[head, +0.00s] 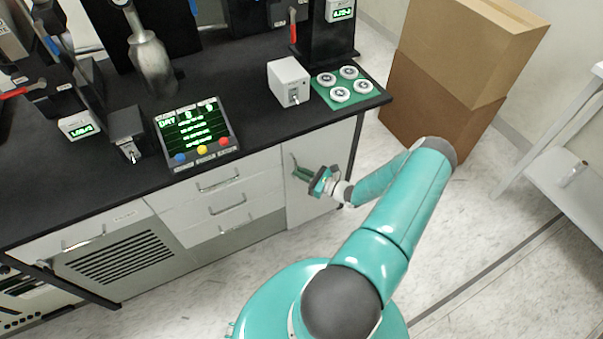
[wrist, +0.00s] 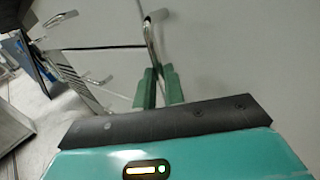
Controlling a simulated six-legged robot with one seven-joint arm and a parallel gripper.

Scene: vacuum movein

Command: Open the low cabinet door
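The low cabinet door (head: 325,150) is a pale grey panel under the black counter, right of the drawers. It looks closed in the head view and fills much of the wrist view (wrist: 235,55). Its metal bar handle (wrist: 152,38) runs down between the two green fingers of my gripper (wrist: 160,83). The fingers are close together, with the bar between them, and look shut on it. In the head view my gripper (head: 305,178) is at the left side of the door, and the handle is mostly hidden there.
Drawers (head: 222,200) with bar handles stand just left of the door. The black counter (head: 235,110) above holds a control panel (head: 196,135), a grey box (head: 289,81) and a green tray (head: 327,97). Cardboard boxes (head: 425,105) stand right of the cabinet.

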